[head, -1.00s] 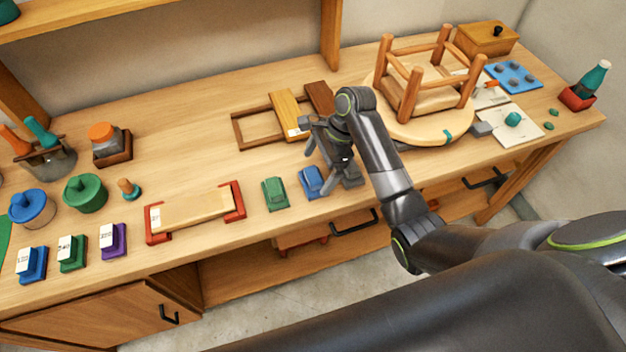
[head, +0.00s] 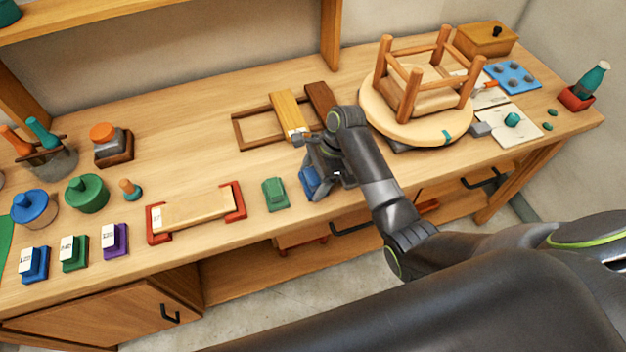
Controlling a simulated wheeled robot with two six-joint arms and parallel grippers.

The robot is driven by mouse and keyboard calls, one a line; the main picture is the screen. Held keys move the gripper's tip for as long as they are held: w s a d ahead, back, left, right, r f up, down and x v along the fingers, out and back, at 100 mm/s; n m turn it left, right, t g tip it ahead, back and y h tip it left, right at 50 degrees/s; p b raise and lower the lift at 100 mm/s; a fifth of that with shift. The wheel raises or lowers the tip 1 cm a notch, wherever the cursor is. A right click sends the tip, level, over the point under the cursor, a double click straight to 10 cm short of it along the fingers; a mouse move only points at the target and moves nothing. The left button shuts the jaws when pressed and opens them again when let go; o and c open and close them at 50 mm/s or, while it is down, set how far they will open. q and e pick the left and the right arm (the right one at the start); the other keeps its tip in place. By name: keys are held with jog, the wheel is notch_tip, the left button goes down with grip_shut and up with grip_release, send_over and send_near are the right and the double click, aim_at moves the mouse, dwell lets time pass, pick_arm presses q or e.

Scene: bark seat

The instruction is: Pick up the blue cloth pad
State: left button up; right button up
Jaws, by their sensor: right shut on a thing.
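The blue cloth pad (head: 309,182) is at the front part of the workbench, to the right of a green pad (head: 275,194). My right gripper (head: 316,177) is at the blue pad, its fingers shut on it and hiding its right side. I cannot tell whether the pad still touches the bench top. My left gripper is not in view.
A wooden strip in a red holder (head: 196,210) lies left of the green pad. Wooden pieces and a frame (head: 262,126) lie behind the gripper. An upturned stool (head: 424,85) on a round board stands to the right. The front edge is close.

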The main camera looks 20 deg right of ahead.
aim_at(313, 175)
jog(key=shift+r, duration=0.1)
notch_tip(313, 175, up, 10)
jog(key=shift+f, duration=0.1)
dwell(0.3)
